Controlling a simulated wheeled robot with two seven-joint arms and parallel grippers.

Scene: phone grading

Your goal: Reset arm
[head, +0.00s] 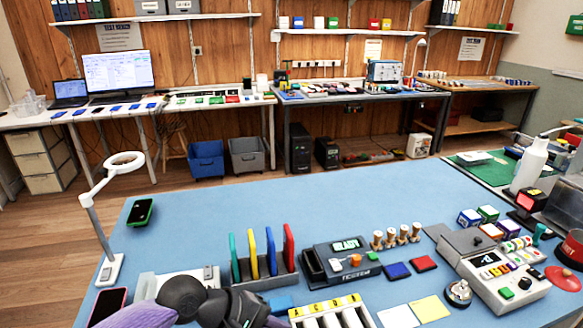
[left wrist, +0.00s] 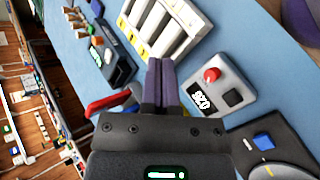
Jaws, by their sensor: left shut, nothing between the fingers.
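My left gripper (left wrist: 161,72) points at the blue table with its two dark fingers together and nothing between them. In the head view my left arm comes in at the bottom left, and its dark gripper body (head: 232,308) is low over the front of the table, by the rack of coloured dividers. The fingertips are hard to make out there. In the left wrist view the fingers lie between the white slotted tray (left wrist: 178,22) and a grey device with a red button (left wrist: 223,84). My right gripper is in neither view.
The divider rack (head: 286,275) stands close behind the gripper. A tester reading READY (head: 340,262) and a lettered tray (head: 330,311) are to its right. A green-edged phone (head: 140,211) and a ring lamp (head: 110,272) are at left. The table's back middle is clear.

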